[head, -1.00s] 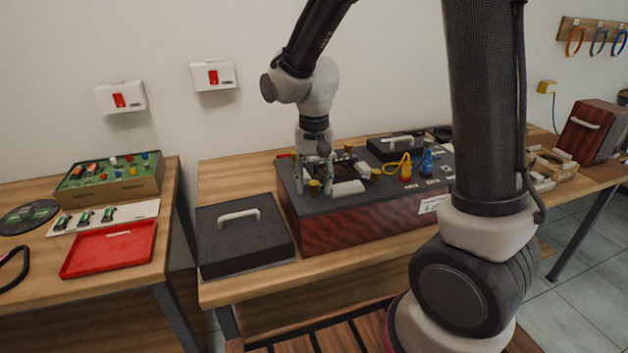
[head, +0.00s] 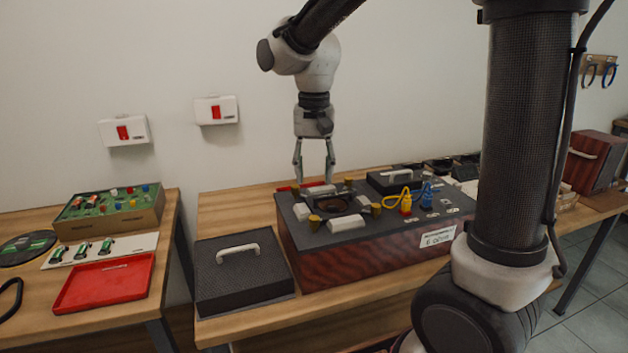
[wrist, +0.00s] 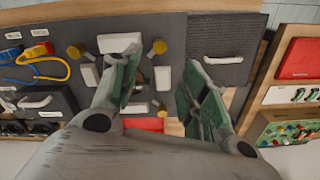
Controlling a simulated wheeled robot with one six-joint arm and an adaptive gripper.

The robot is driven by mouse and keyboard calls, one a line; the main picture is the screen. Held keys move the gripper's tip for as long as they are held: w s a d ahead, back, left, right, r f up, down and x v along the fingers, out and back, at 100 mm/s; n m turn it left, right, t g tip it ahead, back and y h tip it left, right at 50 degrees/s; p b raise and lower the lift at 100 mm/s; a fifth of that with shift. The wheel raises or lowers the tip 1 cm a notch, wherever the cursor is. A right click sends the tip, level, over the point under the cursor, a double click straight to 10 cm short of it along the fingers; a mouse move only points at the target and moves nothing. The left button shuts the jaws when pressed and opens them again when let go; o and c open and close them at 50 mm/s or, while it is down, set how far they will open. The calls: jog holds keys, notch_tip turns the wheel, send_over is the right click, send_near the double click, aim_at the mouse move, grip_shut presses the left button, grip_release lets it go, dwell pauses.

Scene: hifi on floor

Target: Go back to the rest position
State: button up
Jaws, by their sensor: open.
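My gripper (head: 314,178) is open and empty. In the head view it points down above the dark top of a red-brown box (head: 345,252) on the wooden table. In the wrist view the two fingers (wrist: 157,92) stand apart with nothing between them. The fingertips appear clear of these parts.
A dark lid with a pale handle (head: 243,270) lies left of the box. Yellow (head: 406,203) and blue (head: 427,197) plugs stand on the box's right. A red tray (head: 100,284) and a green board (head: 108,208) are on the left table.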

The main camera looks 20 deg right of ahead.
dwell(0.4)
jog(key=s+d+r+n+t, duration=0.2)
jog(key=s+d, duration=0.5)
jog(key=s, duration=0.2)
jog(key=s+d+r+n+t, duration=0.1)
jog(key=s+d+r+t, duration=0.1)
jog(key=s+d, duration=0.5)
jog(key=s, duration=0.3)
jog(key=shift+d+n, duration=0.4)
